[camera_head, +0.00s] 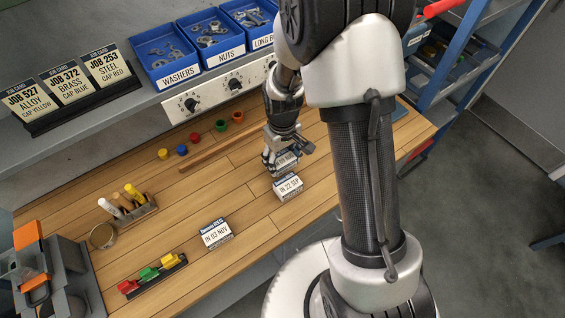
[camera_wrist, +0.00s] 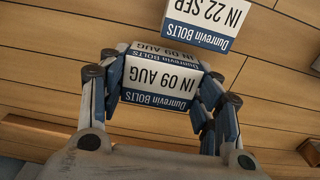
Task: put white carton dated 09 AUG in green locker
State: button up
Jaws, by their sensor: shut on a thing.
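The white carton dated 09 AUG (camera_wrist: 160,78), with blue "Dunrevin BOLTS" bands, is between the fingers of my gripper (camera_wrist: 163,95) in the wrist view, and the gripper is shut on it. In the head view this carton (camera_head: 287,159) shows partly behind my gripper (camera_head: 275,163), at or just above the wooden bench top. The carton dated 22 SEP (camera_head: 288,187) lies just in front of it and also shows in the wrist view (camera_wrist: 208,18). The carton dated 03 NOV (camera_head: 215,234) lies farther left. I cannot make out a green locker.
Colored caps (camera_head: 182,150) and a wooden strip (camera_head: 210,148) lie behind my gripper. Blue bins (camera_head: 163,54) stand on the back shelf. A holder with colored pieces (camera_head: 152,275) and a tape roll (camera_head: 103,236) are at left. Bench between the cartons is clear.

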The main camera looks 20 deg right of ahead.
jog(key=shift+f, duration=1)
jog(key=shift+f+b, duration=0.2)
jog(key=shift+b, duration=0.1)
jog(key=o, duration=1.4)
jog(key=shift+r, duration=0.1)
